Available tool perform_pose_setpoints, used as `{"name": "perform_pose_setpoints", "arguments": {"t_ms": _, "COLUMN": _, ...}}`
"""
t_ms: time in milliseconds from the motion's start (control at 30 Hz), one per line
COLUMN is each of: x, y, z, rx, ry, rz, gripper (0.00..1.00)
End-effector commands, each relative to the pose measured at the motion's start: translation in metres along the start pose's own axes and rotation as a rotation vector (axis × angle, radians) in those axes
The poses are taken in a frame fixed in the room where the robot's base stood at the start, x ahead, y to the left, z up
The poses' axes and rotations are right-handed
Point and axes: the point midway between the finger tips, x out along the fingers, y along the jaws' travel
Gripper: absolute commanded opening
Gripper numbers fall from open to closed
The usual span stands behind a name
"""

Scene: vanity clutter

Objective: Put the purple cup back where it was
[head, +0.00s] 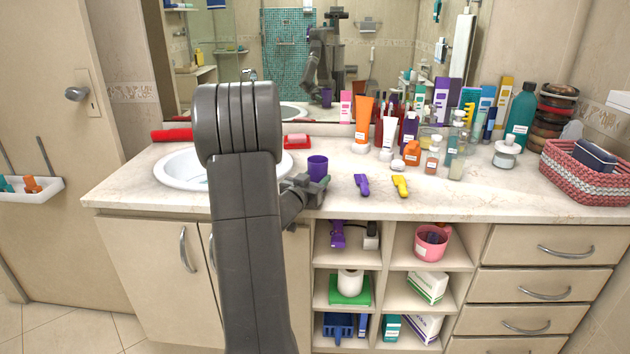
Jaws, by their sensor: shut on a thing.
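The purple cup (317,166) is upright at the front part of the pale countertop (130,180), just right of the sink. My gripper (318,184) is at the cup's lower part, shut on it. The gripper hides the cup's base, so I cannot tell whether it touches the counter. The cup and my arm also show in the mirror.
The white sink (172,178) is left of the cup, partly behind my arm. A red soap dish (297,142) stands behind it. Purple (362,185) and yellow (401,186) items lie to the right. Several bottles and a woven basket (585,178) fill the right side.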

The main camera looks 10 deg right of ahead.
Motion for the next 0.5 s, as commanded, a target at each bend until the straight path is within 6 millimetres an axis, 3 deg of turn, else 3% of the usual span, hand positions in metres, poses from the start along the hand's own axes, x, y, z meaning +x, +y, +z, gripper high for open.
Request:
{"name": "perform_pose_setpoints", "arguments": {"t_ms": 167, "x": 0.0001, "y": -0.0001, "z": 0.0038, "rx": 0.000, "ry": 0.000, "rz": 0.000, "gripper": 0.23}}
{"name": "perform_pose_setpoints", "arguments": {"t_ms": 200, "x": 0.0001, "y": -0.0001, "z": 0.0040, "rx": 0.000, "ry": 0.000, "rz": 0.000, "gripper": 0.48}}
{"name": "perform_pose_setpoints", "arguments": {"t_ms": 300, "x": 0.0000, "y": -0.0001, "z": 0.0028, "rx": 0.000, "ry": 0.000, "rz": 0.000, "gripper": 0.68}}
{"name": "perform_pose_setpoints", "arguments": {"t_ms": 500, "x": 0.0001, "y": -0.0001, "z": 0.0027, "rx": 0.000, "ry": 0.000, "rz": 0.000, "gripper": 0.68}}
